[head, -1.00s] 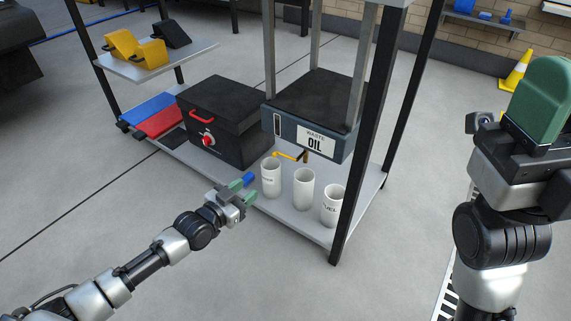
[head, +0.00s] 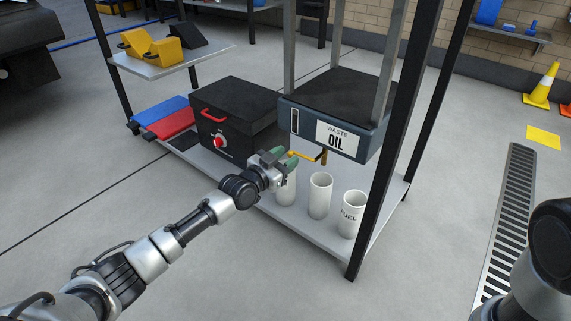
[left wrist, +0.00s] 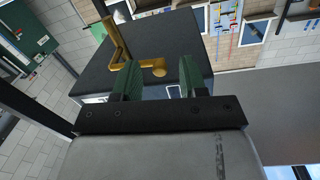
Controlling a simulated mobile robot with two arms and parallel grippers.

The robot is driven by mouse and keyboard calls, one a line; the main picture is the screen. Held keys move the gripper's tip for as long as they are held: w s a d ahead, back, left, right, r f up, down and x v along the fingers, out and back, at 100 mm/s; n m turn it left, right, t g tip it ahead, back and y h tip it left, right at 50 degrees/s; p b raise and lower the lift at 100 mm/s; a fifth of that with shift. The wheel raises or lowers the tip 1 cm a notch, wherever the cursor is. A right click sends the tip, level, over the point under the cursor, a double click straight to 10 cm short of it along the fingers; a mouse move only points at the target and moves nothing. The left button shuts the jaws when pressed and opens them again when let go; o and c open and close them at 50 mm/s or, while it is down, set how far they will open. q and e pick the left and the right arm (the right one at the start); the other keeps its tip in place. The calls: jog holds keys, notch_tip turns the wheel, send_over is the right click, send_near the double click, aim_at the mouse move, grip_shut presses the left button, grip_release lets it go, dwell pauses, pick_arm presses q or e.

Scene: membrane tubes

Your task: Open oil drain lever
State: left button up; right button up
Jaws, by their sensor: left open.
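The oil drain lever (head: 308,156) is a thin yellow bent handle under the front of the dark waste oil box (head: 372,140) with its "WASTE OIL" label. In the left wrist view the lever (left wrist: 119,50) shows whole, with a bent arm and a round end. My left gripper (head: 284,158) is open, with green fingertips, just left of the lever's outer end. In the left wrist view its fingers (left wrist: 160,68) frame the lever's round end, while the bent arm lies up and left of them. I cannot tell whether they touch it. My right gripper is out of view.
White cups (head: 319,195) stand on the low shelf (head: 268,207), one partly behind my left gripper. A black box with a red handle (head: 235,118) stands left of them. A dark rack post (head: 395,130) rises at the right. Open floor lies in front.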

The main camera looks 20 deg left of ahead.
pick_arm(q)
jog(key=shift+w, duration=0.15)
jog(key=shift+c, duration=0.3)
grip_shut()
jog(key=shift+r, duration=0.1)
